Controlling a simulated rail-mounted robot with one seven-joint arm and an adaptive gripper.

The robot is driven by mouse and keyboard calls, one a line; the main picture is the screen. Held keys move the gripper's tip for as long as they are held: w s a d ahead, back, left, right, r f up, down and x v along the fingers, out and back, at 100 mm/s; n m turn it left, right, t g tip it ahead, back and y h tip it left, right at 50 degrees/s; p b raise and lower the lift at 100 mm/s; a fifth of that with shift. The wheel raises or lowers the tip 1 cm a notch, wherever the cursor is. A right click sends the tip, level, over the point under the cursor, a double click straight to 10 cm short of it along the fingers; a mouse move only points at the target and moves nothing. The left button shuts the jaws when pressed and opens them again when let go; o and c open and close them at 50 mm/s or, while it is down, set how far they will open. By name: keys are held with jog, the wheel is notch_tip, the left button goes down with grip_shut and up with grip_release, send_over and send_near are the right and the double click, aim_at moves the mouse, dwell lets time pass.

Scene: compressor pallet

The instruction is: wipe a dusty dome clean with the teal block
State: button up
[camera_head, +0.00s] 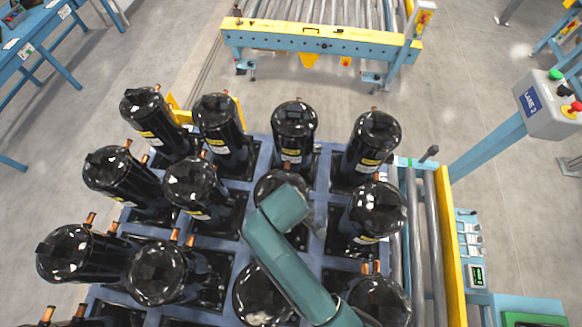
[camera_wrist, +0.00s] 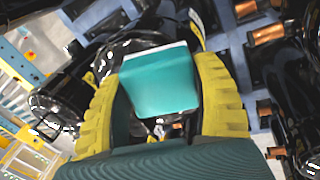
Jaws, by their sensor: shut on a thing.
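My gripper (camera_wrist: 160,72) is shut on the teal block (camera_wrist: 160,88), with one yellow finger on each side of it in the wrist view. In the head view my arm covers the block and most of the gripper. The block is over a glossy black dome (camera_wrist: 128,46), which it partly hides. The dome under my arm's end (camera_head: 270,184) is the black compressor top in the middle of the pallet. I cannot tell whether the block touches it. Any dust on its covered part is hidden.
Several other black compressors with copper stubs, such as one at the back (camera_head: 294,122), stand close around my arm in the blue pallet (camera_head: 262,160). A roller conveyor (camera_head: 320,38) lies beyond. A control box (camera_head: 548,104) stands at right. Grey floor is free between pallet and conveyor.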

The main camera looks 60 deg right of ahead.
jog(key=shift+d+f, duration=0.1)
jog(key=shift+f, duration=0.35)
jog(key=shift+w, duration=0.1)
